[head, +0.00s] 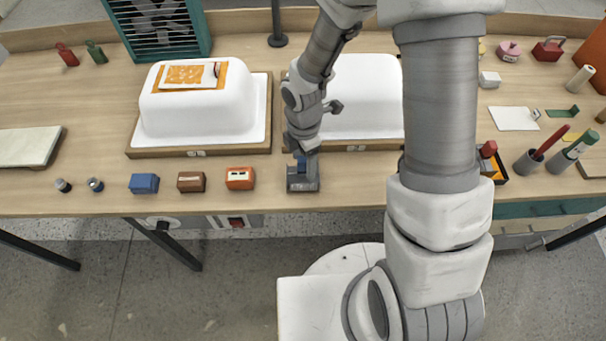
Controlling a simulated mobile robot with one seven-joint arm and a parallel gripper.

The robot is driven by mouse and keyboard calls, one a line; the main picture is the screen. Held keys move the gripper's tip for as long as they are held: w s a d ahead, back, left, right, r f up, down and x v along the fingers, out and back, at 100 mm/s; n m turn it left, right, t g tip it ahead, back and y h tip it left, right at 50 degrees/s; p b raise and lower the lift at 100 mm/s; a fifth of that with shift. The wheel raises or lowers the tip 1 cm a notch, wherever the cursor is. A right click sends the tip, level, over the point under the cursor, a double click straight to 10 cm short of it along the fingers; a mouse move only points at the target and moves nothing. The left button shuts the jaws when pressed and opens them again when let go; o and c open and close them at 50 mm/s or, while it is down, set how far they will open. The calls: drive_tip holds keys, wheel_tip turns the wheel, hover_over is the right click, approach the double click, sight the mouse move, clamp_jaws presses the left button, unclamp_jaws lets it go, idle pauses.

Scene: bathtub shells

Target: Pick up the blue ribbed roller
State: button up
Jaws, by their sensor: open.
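A small blue piece (299,158) shows at my gripper, just above a dark grey block (302,185) near the table's front edge. It may be the blue ribbed roller, but it is mostly hidden and too small to show ribs. My gripper (309,168) points down right at it and is open. I cannot tell whether the fingers touch the blue piece or are around it. A separate blue block (144,183) lies further left on the front strip, apart from my gripper.
An orange block (239,178) and a brown block (190,181) lie left of my gripper. Two white tub shells, left (202,110) and right (362,100), stand on wooden boards behind. Cups (526,164) with tools stand at right. Bare table lies between the orange and grey blocks.

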drive_tip(key=shift+f, duration=1.5)
clamp_jaws()
